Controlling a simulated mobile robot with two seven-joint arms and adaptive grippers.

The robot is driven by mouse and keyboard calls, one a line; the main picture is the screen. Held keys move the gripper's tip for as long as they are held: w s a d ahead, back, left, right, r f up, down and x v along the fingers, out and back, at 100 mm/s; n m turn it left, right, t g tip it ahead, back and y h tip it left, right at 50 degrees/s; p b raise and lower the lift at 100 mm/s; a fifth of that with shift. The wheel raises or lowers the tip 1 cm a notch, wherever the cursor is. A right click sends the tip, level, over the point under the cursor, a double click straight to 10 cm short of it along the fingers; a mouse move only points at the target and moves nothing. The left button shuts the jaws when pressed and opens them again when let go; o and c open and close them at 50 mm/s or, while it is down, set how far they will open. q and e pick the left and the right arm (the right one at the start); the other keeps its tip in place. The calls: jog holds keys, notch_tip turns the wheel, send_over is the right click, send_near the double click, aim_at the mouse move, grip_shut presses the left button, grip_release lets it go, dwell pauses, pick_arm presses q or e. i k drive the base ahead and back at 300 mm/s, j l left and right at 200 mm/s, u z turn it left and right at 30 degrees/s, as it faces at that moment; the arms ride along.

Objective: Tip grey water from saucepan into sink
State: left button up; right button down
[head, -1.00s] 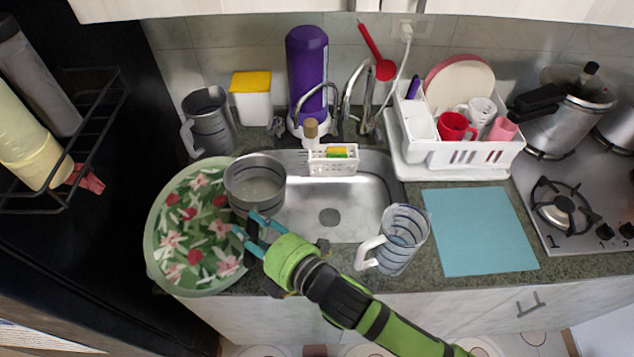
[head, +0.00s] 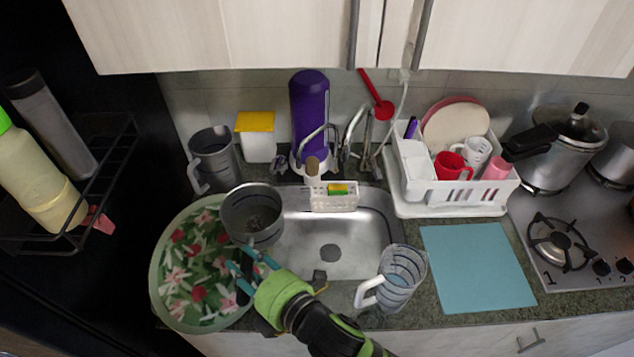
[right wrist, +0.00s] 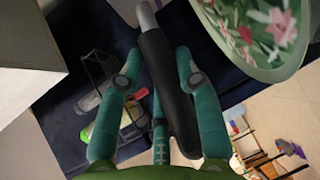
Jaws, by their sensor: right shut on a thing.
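The grey metal saucepan (head: 251,210) is at the sink's left edge, over the edge of the floral tray. Its inside looks grey with a darker patch at the bottom; I cannot tell how much water it holds. My right gripper (head: 252,264) is shut on its black handle, which also shows between the teal fingers in the right wrist view (right wrist: 166,85). Whether the pan touches the tray or is lifted is unclear. The steel sink (head: 345,245) lies just right of the pan, with its drain in the middle. My left gripper is not in view.
A round floral tray (head: 180,305) lies left of the sink. A clear measuring jug (head: 404,275) stands at the sink's front right edge. A dish rack (head: 450,190) stands right.

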aim_at(354, 244)
jog(key=k, duration=1)
